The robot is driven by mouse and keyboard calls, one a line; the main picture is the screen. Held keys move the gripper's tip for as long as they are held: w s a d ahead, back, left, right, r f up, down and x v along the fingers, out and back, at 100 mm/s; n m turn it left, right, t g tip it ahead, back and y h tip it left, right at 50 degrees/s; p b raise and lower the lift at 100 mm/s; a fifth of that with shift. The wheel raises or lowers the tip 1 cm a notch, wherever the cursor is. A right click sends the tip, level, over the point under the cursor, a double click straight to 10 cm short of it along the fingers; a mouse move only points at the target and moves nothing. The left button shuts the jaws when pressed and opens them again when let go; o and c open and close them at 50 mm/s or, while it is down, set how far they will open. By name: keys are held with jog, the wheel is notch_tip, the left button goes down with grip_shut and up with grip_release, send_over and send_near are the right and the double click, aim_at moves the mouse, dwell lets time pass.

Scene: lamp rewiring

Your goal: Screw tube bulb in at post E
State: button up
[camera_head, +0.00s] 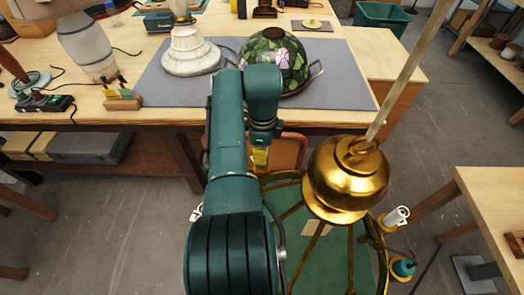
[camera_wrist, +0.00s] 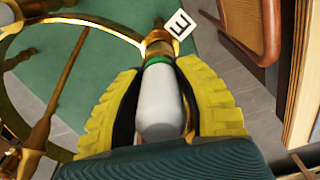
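The white tube bulb (camera_wrist: 160,105) with a green collar lies between the yellow fingers of my gripper (camera_wrist: 158,78) in the wrist view. Both dark finger pads appear to press on its sides. Its collar end meets the brass socket of post E (camera_wrist: 158,46), marked by a white tag (camera_wrist: 179,25) with the letter E. I cannot tell how far the bulb sits in the socket. In the head view, my gripper (camera_head: 260,156) is at the far side of the hanging brass lamp ring (camera_head: 381,262); the bulb is hidden there.
A brass ball (camera_head: 346,175) on a rod hangs right of my arm. Another white bulb (camera_head: 397,215) stands on the ring's right side. A chair (camera_head: 291,150) is close behind post E. The workbench (camera_head: 150,118) beyond holds a stained-glass shade (camera_head: 276,62) and lamp parts.

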grip_shut()
jog(key=m, duration=0.3)
jog(key=shift+m+p, duration=0.4)
jog(key=m, duration=0.4)
jog(key=shift+f, duration=0.1)
jog(key=o, duration=1.1)
grip_release()
